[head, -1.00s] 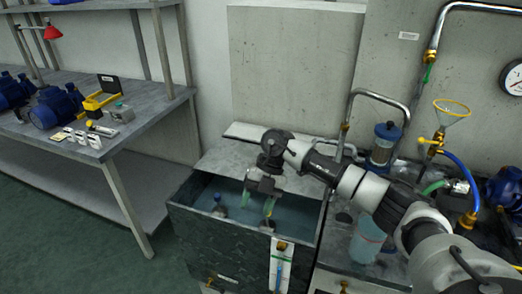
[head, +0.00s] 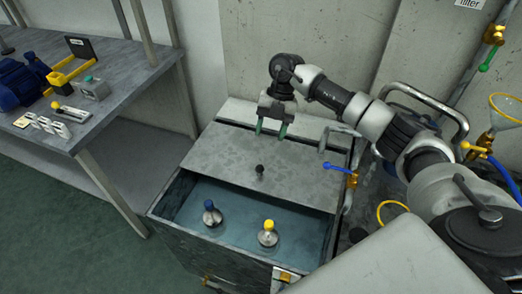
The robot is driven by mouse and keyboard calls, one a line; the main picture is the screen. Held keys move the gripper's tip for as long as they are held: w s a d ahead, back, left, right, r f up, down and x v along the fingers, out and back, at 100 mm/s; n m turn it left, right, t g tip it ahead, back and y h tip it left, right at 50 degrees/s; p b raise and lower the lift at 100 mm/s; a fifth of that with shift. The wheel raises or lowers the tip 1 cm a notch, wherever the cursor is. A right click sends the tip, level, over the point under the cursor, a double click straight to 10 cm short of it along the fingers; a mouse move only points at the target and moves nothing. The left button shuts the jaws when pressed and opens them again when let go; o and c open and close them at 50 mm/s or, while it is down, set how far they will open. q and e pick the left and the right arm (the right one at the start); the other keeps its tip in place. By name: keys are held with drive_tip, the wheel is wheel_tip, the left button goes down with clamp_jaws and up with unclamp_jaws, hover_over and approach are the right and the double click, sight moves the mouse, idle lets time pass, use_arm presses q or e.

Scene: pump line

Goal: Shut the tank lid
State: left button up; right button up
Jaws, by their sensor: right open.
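The tank (head: 178,228) is a dark grey open-topped box at the centre of the head view, with bluish liquid inside. Its flat grey lid (head: 215,155) covers the back part and leaves the front part open. A small dark knob (head: 259,172) stands near the lid's front edge. My right gripper (head: 271,131) is open and empty, with green-tipped fingers pointing down over the back of the lid, behind the knob. I cannot tell whether the fingertips touch the lid. My left gripper is not in view.
A blue-capped float (head: 212,214) and a yellow-capped one (head: 268,234) sit in the tank's open front part. A blue-handled valve (head: 345,171) and a bent pipe (head: 430,98) are at the right. A workbench (head: 115,83) with pumps stands left. The floor between is clear.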

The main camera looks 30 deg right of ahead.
sight(264, 157)
drive_tip(key=b+x, duration=0.6)
drive_tip(key=x, duration=0.4)
drive_tip(key=shift+s+a+f, duration=0.15)
drive_tip(key=shift+a+f, duration=0.1)
clamp_jaws()
